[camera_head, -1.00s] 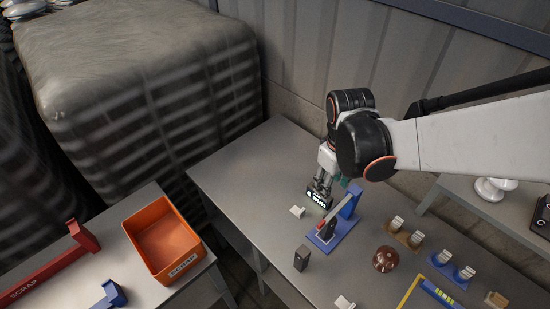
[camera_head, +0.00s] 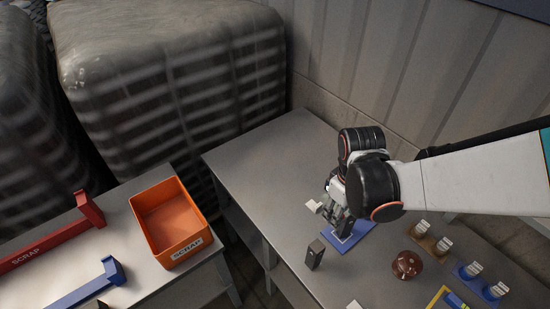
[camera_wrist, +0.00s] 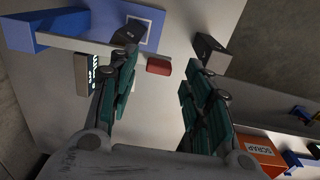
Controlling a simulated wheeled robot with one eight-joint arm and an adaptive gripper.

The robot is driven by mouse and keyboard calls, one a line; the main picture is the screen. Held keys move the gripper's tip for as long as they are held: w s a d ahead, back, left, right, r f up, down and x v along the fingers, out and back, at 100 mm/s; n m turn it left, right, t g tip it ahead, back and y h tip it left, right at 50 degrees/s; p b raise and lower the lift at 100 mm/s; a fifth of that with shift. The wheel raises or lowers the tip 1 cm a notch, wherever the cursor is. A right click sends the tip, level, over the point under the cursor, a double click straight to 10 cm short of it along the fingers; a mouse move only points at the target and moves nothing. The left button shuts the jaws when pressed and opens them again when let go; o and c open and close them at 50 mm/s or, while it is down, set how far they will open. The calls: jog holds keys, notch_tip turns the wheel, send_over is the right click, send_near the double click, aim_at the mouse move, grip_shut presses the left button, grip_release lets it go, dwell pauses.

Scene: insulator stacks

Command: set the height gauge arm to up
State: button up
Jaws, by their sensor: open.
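The height gauge has a blue base (camera_head: 352,238), mostly covered by my gripper in the head view. In the wrist view its blue post (camera_wrist: 22,30) is at upper left. A pale grey bar, the gauge arm (camera_wrist: 75,44), runs from the post towards my left finger, which hides its far end. A red block (camera_wrist: 158,66) shows between my fingers, beyond the tips. A dark display with lit characters (camera_wrist: 88,75) lies beside the bar. My gripper (camera_head: 338,222) is over the gauge. Its fingers (camera_wrist: 163,75) are apart with nothing clearly held; contact with the arm cannot be told.
A dark upright block (camera_head: 315,254) stands close in front of the gauge. A brown insulator (camera_head: 407,264) and blue holders (camera_head: 480,285) are to the right. An orange scrap bin (camera_head: 170,215) is on the left table. The bench's far left is clear.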

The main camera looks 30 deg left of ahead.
jog(key=shift+w+f+b, duration=0.1)
jog(key=shift+f+b, duration=0.3)
jog(key=shift+f, duration=0.6)
grip_shut()
jog(key=shift+w+r, duration=0.1)
jog(key=shift+r, duration=0.05)
